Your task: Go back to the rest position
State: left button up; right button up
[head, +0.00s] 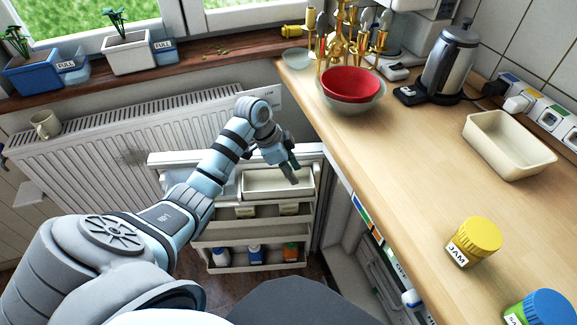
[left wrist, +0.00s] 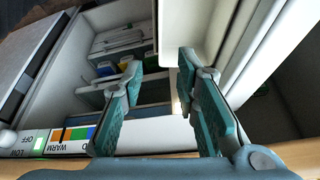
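My left arm comes in from the left in the head view and reaches over the open fridge door (head: 208,243). My left gripper (head: 291,168) is above the top door compartment, near the white bin (head: 262,190) there. In the left wrist view my left gripper (left wrist: 160,75) has its two fingers spread apart, with nothing between them. My right gripper is in neither view.
The wooden counter (head: 420,160) runs along the right, bearing a yellow jam jar (head: 475,241), a cream tray (head: 507,145), a red bowl (head: 351,84) and a kettle (head: 450,62). A radiator (head: 110,140) stands behind the door. Bottles (head: 255,253) fill the lower door shelf.

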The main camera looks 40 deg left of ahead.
pick_arm(q)
jog(key=shift+v, duration=1.65)
